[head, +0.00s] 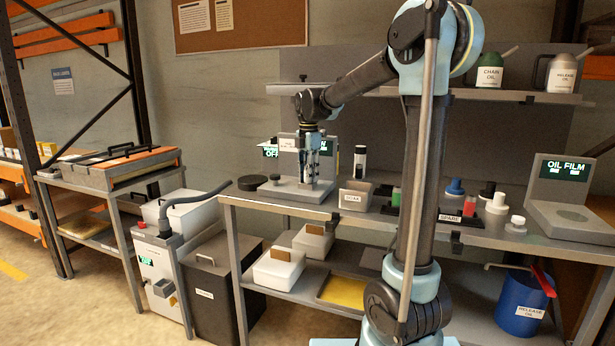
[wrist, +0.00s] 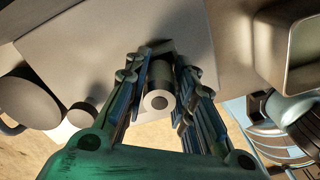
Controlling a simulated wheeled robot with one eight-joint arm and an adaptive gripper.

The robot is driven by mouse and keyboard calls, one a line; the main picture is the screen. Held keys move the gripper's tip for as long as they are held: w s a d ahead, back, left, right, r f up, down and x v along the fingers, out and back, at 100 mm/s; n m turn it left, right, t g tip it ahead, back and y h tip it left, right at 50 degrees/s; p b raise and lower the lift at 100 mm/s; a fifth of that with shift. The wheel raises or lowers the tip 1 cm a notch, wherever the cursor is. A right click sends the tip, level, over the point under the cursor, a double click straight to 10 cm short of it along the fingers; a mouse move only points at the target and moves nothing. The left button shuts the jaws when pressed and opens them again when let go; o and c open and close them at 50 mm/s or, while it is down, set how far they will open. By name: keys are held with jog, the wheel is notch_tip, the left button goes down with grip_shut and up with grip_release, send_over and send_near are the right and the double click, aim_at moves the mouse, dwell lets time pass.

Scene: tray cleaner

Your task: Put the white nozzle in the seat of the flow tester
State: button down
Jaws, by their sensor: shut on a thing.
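In the wrist view, a whitish cylinder with a dark central hole, the nozzle (wrist: 159,101), sits between the two fingers of my gripper (wrist: 158,95). The fingers are shut on it. Below it is the flat grey base (wrist: 95,45) of a bench device. In the head view, my gripper (head: 311,178) points down over the grey base (head: 290,190) of that device, which has an upright panel with a partly hidden green display; I take it to be the flow tester. The fingers hide the nozzle there. I cannot make out the seat or whether the nozzle touches it.
A small grey bin (head: 354,196) stands just right of the device. A dark disc (head: 251,183) lies left of it. Small bottles and a SPARE holder (head: 459,218) stand further right, before the oil film device (head: 573,190). A shelf (head: 480,94) runs above the bench.

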jog(key=shift+s+f, duration=0.1)
jog(key=shift+f, duration=0.2)
jog(key=c, duration=2.4)
grip_release()
jog(key=shift+s+f, duration=0.1)
jog(key=shift+s, duration=0.25)
jog(key=c, duration=1.3)
grip_release()
jog(key=shift+c, duration=0.2)
jog(key=shift+w+a+f, duration=0.1)
jog(key=shift+w+f, duration=0.4)
jog(key=shift+w, duration=0.1)
jog(key=shift+r, duration=0.15)
jog(key=shift+s+r, duration=0.15)
jog(key=shift+s, duration=0.05)
jog(key=shift+r, duration=0.1)
notch_tip(320, 180, up, 13)
jog(key=shift+r, duration=0.1)
